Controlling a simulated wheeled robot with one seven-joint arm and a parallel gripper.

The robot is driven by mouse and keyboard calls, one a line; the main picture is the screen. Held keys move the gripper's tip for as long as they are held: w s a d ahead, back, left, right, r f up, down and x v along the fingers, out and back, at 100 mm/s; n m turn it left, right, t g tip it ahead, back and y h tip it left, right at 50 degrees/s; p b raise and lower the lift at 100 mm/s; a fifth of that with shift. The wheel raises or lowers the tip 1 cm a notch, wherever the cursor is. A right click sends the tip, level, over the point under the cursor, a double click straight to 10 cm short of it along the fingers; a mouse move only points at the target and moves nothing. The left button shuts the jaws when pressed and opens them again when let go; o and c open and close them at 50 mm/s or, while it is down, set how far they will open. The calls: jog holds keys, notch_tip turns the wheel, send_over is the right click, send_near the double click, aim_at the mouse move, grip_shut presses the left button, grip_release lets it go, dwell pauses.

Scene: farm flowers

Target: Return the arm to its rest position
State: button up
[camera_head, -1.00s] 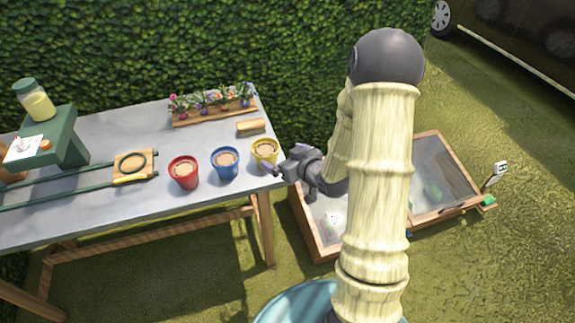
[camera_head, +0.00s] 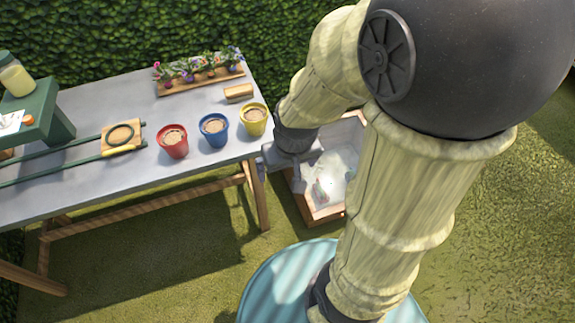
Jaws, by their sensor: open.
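My arm fills the right half of the view, its large dark joint close to the camera at the top right. My gripper (camera_head: 278,163) is small and grey at the end of the arm, just off the right end of the table (camera_head: 90,185). It is open, and I see nothing held in it. It shows in front of the wooden bed (camera_head: 328,215), and its fingers are hard to make out. The yellow pot (camera_head: 254,121) is the closest pot to it, a little apart on the left.
A red pot (camera_head: 173,143) and a blue pot (camera_head: 214,131), both soil-filled, stand beside the yellow one. Behind them are a flower tray (camera_head: 203,84) and a wooden block (camera_head: 238,93). A green stand (camera_head: 47,120) is at left. Grass lies open at right.

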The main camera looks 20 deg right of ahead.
jog(key=shift+s, duration=0.1)
jog(key=shift+r, duration=0.1)
jog(key=w+p+v, duration=0.2)
jog(key=p+v, duration=0.6)
jog(key=shift+r, duration=0.15)
dwell(1.0)
